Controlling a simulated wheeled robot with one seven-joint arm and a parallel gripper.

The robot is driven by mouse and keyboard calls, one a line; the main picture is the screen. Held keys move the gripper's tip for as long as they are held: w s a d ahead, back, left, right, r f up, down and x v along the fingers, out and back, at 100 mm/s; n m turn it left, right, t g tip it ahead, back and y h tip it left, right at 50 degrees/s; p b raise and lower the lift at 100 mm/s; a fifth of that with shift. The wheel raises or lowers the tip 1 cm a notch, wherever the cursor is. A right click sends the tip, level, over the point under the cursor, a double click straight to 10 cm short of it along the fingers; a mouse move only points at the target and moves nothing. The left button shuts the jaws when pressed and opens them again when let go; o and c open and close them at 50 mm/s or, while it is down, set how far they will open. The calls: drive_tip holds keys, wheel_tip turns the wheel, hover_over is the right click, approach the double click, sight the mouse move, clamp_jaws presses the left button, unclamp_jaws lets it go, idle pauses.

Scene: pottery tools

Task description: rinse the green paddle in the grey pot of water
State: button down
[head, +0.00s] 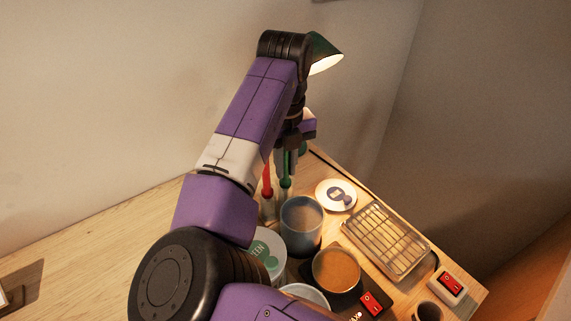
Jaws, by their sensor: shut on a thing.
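The grey pot (301,240) stands on the table below and slightly right of my gripper, with brownish liquid showing inside its rim. My gripper (294,150) is high above the table, behind the pot in the picture, pointing down. It is shut on a green tool, which looks like the green paddle (287,167). The paddle hangs roughly upright, its lower end near a red-handled tool (267,181). The arm hides part of the grip. I cannot tell whether the paddle is clear of the holder behind the pot.
A pan of orange-brown stuff (336,268) stands in front of the pot. A white tub (267,243) is close on its left, a white saucer (336,206) behind right, and a wire rack (386,238) to the right. A lamp (323,50) is above. The left table is mostly clear.

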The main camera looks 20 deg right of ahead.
drive_tip(key=c, duration=1.3)
unclamp_jaws()
drive_tip(key=shift+f, duration=0.1)
wheel_tip(320, 180, up, 8)
drive_tip(key=shift+f+b, duration=0.1)
drive_tip(key=shift+b, duration=0.4)
